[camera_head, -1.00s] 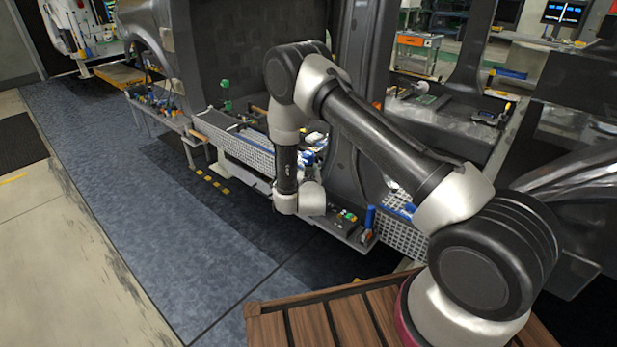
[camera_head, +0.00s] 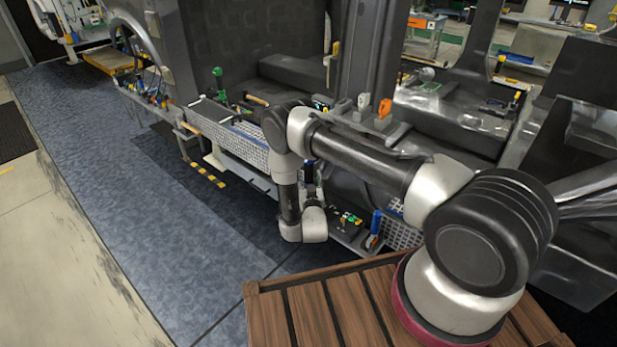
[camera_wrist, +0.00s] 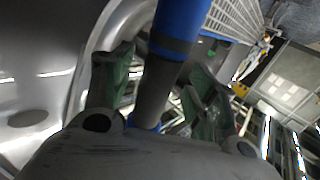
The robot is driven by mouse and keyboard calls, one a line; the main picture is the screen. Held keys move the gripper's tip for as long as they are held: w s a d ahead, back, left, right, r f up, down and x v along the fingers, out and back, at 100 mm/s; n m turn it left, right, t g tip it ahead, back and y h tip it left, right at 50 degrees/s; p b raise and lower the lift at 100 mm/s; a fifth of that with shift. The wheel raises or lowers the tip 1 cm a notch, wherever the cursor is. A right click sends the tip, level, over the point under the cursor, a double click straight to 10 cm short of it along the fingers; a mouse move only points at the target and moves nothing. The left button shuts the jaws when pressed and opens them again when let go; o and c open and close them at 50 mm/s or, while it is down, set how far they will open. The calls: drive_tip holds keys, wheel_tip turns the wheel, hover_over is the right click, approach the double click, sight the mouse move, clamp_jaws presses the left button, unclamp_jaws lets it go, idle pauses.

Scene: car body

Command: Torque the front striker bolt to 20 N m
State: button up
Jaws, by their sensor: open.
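My gripper is open in the wrist view (camera_wrist: 155,95), with one green-padded finger on each side of a blue and dark grey cylindrical tool (camera_wrist: 183,28). The tool stands between the fingers; contact with the pads is not clear. In the head view my own wrist and forearm mostly hide the gripper, low beside the car body. A blue-handled tool (camera_head: 375,228) stands upright at the right end of a small parts tray (camera_head: 345,236); I cannot tell whether it is the one between the fingers. I cannot make out the front striker bolt in either view.
The dark car body (camera_head: 250,45) and its pillar (camera_head: 370,60) stand close beyond my arm. A grey ledge holds an orange-topped item (camera_head: 384,108). A white mesh panel (camera_head: 250,150) runs along the side. The blue-grey floor mat (camera_head: 130,200) at left is clear.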

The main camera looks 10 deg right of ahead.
drive_tip(key=shift+w+d, duration=0.2)
drive_tip(key=shift+w, duration=0.75)
drive_tip(key=shift+c, duration=0.5)
clamp_jaws()
drive_tip(key=shift+r, duration=0.15)
wheel_tip(320, 180, up, 10)
drive_tip(key=shift+f, duration=0.1)
